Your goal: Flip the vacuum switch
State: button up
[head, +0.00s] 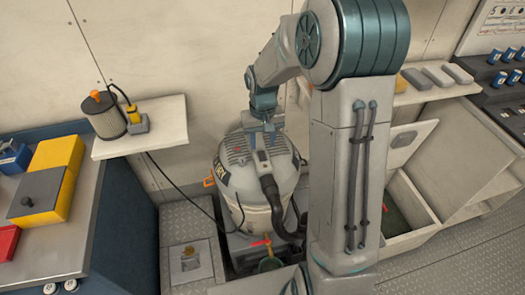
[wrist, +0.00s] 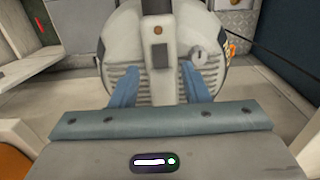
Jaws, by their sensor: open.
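The vacuum (head: 240,185) is a grey-white canister with a ribbed top and a dark hose on its right side. Ahead of the gap is a pale block with a small orange-brown mark (wrist: 158,30) and a dark slot. A round grey knob (wrist: 197,56) sits to its right. I cannot tell which is the switch.
A wall shelf (head: 160,138) with a filter and a yellow device stands left of the vacuum. A workbench (head: 80,210) with yellow boxes is further left. An open locker (head: 405,215) lies right of my arm. A black cord runs down beside the vacuum.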

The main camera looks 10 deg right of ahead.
aim_at(263, 158)
jog(key=shift+f, duration=2.75)
